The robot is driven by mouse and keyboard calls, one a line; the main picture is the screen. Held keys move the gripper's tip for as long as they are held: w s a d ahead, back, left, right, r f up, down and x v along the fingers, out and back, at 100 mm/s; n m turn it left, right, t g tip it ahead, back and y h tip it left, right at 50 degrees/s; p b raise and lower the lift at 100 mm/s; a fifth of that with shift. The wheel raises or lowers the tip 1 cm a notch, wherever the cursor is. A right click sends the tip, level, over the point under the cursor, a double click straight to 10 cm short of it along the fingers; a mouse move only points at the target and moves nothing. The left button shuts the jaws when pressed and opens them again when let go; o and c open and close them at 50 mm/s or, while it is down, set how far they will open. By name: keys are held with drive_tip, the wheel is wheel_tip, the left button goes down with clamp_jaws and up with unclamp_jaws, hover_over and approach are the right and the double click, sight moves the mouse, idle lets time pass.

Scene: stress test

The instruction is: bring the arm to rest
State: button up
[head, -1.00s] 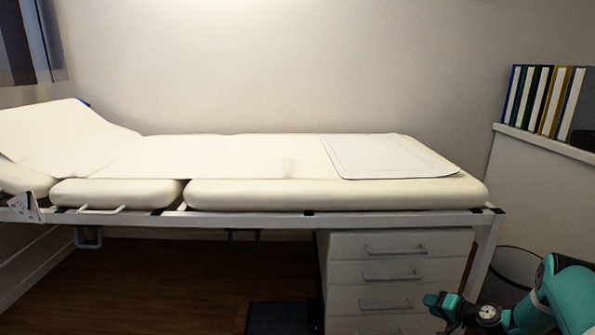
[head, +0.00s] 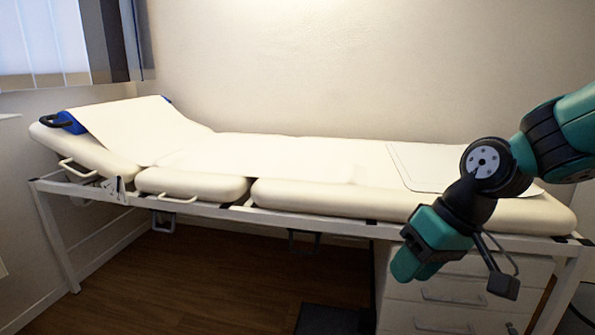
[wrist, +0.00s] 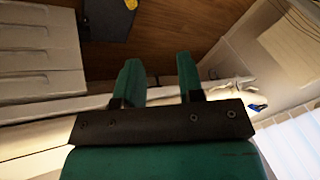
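My gripper (head: 408,262) hangs at the right of the head view, in front of the white examination bed (head: 330,206). It points down and to the left, with my teal and black arm coming in from the right edge. In the wrist view my gripper (wrist: 160,85) shows two teal fingers standing apart with an empty gap between them. Nothing is held. The arm hides part of the bed's right end and part of the drawer unit below it.
A white drawer unit (head: 450,292) stands under the bed's right end. A thin pad (head: 405,170) lies on the bed. A dark object (head: 335,320) lies on the floor beside the drawers. The wooden floor (head: 220,275) under the bed's left and middle looks clear.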

drive_tip(key=s+a+r+n+g+p, duration=0.1)
drive_tip(key=s+r, duration=0.1)
drive_tip(key=s, duration=0.6)
drive_tip(key=s+a+r+n, duration=0.2)
drive_tip(key=s, duration=0.7)
wheel_tip(320, 180, up, 29)
drive_tip(key=p, duration=2.9)
drive_tip(key=shift+w+d+r+h, duration=0.15)
drive_tip(key=shift+w+h, duration=0.15)
drive_tip(key=shift+w, duration=0.1)
